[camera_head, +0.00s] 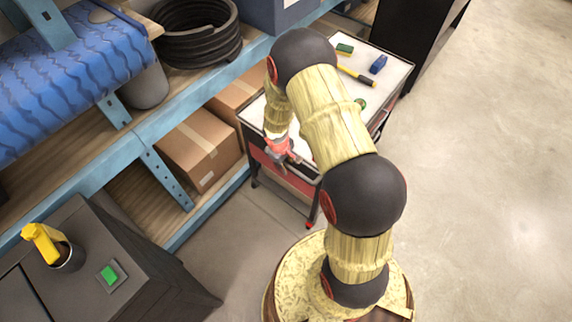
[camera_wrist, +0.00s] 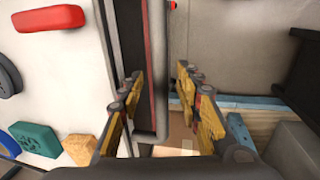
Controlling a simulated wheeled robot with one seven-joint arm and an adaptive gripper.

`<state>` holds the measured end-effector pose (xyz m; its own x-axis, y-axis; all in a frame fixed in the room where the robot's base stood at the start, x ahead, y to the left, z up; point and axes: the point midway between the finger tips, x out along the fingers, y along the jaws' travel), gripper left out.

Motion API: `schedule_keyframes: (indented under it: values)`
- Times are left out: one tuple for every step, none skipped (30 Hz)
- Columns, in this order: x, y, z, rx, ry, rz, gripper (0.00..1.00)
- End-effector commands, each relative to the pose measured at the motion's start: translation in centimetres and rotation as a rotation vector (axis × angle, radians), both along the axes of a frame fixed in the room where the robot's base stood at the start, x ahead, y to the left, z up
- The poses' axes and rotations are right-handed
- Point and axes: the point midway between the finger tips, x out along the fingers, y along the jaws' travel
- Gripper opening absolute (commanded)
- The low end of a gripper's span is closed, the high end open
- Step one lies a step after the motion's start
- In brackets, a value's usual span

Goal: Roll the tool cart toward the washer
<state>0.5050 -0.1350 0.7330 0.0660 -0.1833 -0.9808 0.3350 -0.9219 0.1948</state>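The tool cart (camera_head: 397,75) has a pale top, dark rim and red drawer front, and stands beyond my arm, which hides part of it. My gripper (camera_head: 284,153) is at the cart's near edge. In the wrist view my gripper (camera_wrist: 158,82) is open, its yellow-brown fingers on either side of the cart's dark handle bar (camera_wrist: 145,115). A gap shows between the bar and the right finger; contact on the left is unclear. I cannot identify a washer for sure; a tall black unit (camera_head: 425,30) stands behind the cart.
A blue-framed shelf (camera_head: 165,180) with cardboard boxes (camera_head: 200,150) runs close along the cart's left. A dark cabinet with a green button (camera_head: 110,273) stands at lower left. Small items, including a blue one (camera_head: 378,64), lie on the cart. Concrete floor (camera_head: 490,170) is clear at right.

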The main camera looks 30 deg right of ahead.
Motion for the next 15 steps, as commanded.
schedule_keyframes:
  values:
    - [0.02,-0.02,-0.04,0.000,0.000,0.000,0.35]
    - [0.02,-0.02,-0.03,0.000,0.000,0.000,0.35]
    - [0.02,-0.02,-0.02,0.000,0.000,0.000,0.35]
    - [0.02,-0.02,-0.01,0.000,0.000,0.000,0.35]
    - [0.02,-0.02,0.00,0.000,0.000,0.000,0.35]
    - [0.02,-0.02,0.00,0.000,0.000,0.000,0.35]
    - [0.02,-0.02,0.00,0.000,0.000,0.000,0.33]
    - [0.02,-0.01,0.01,0.000,0.000,0.000,0.32]
    - [0.02,-0.01,0.01,0.000,0.000,0.000,0.29]
    - [0.01,0.00,0.01,0.000,0.000,0.000,0.28]
    - [0.01,0.00,0.01,0.000,0.000,0.000,0.26]
    - [0.01,0.00,0.01,0.000,0.000,0.000,0.24]
    - [0.01,0.00,0.01,0.000,0.000,0.000,0.22]
    - [0.01,0.00,0.01,0.000,0.000,0.000,0.20]
    - [0.01,0.00,0.01,0.000,0.000,0.000,0.18]
